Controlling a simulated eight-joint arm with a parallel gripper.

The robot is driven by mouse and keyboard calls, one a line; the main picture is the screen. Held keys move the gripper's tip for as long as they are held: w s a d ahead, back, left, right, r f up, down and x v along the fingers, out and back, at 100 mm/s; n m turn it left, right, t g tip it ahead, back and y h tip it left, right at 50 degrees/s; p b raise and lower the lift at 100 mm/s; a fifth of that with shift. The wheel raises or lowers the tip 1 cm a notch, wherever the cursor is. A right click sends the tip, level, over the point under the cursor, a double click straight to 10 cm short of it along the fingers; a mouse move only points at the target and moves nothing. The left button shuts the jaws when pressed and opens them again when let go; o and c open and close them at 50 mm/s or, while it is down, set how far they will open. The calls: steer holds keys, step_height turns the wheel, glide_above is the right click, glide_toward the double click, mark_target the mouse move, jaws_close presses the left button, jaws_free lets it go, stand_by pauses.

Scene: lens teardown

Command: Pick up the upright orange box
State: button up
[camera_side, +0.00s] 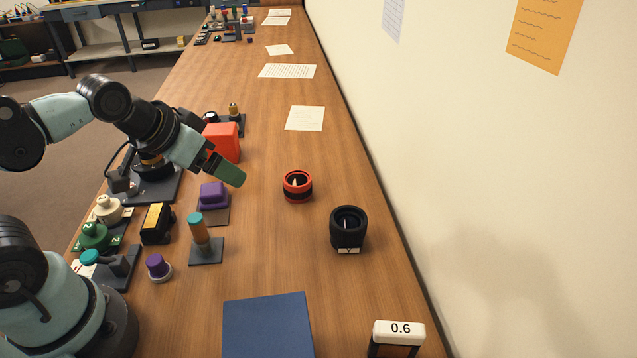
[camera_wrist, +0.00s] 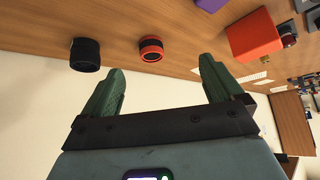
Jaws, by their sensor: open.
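The orange box (camera_side: 228,138) stands on the wooden table, partly hidden behind my gripper in the side view. In the wrist view the orange box (camera_wrist: 253,35) shows at the upper right, beyond the right finger. My gripper (camera_side: 238,177) is above the table with green fingers. In the wrist view my gripper (camera_wrist: 161,68) has its fingers wide apart, with nothing between them. The box is outside the fingers, and no contact shows.
A red-and-black ring (camera_side: 297,186) and a black lens barrel (camera_side: 348,229) stand to the right. A purple block (camera_side: 213,195) and an orange-and-teal post (camera_side: 199,231) are nearer the camera. A blue mat (camera_side: 267,328) lies in front. A wall borders the table's right side.

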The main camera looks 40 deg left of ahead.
steer(key=n+t+h, duration=0.2)
steer(key=n+h, duration=0.8)
steer(key=n, duration=1.6)
glide_toward(216, 129)
steer(key=x, duration=0.7)
steer(key=f+x, duration=0.1)
steer(key=x, duration=0.2)
